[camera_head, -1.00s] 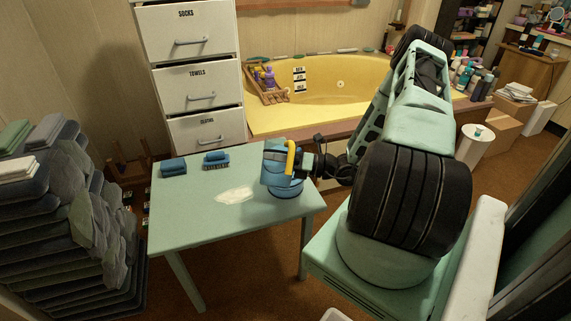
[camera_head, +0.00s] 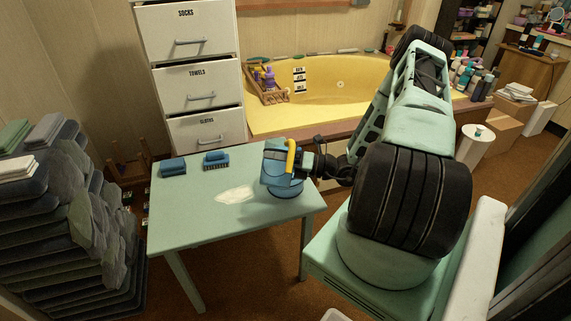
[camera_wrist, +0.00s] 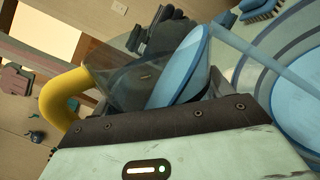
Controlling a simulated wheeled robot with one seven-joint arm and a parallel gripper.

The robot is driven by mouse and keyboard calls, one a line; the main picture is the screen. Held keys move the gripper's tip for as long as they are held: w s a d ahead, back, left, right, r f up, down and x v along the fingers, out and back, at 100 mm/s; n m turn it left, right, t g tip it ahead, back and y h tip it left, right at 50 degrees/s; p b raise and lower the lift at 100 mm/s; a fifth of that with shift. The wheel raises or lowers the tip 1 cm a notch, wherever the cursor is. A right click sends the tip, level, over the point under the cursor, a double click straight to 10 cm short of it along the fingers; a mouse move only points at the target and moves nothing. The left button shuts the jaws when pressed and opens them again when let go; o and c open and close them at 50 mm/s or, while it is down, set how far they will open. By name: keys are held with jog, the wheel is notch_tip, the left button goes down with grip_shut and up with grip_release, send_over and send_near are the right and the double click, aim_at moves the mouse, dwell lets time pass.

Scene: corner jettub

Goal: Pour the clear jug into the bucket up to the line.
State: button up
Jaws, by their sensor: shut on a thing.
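My gripper (camera_head: 304,161) is shut on the clear jug (camera_head: 273,161), which has a yellow handle (camera_head: 291,156). The jug is held tilted above the blue bucket (camera_head: 286,190), which stands near the right edge of the green table. In the wrist view the see-through jug (camera_wrist: 125,82) is beside the gripper's dark edge, with a slanted light blue surface, seemingly liquid, at its right. The bucket's round rim and blue inside show at the right there (camera_wrist: 300,95).
White drawers (camera_head: 196,85) and a yellow tub (camera_head: 325,105) stand behind. Stacked dark cloths (camera_head: 70,230) are at the left.

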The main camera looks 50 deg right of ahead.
aim_at(271, 183)
jog(key=shift+w+d+f+m+t+h+b, duration=0.1)
jog(key=shift+f+m+t+h+b, duration=0.1)
jog(key=shift+m+b, duration=0.55)
jog(key=shift+d+f+m+t+h+b, duration=0.1)
jog(key=shift+f+m+b, duration=0.2)
jog(key=shift+m, duration=0.85)
dwell(3.9)
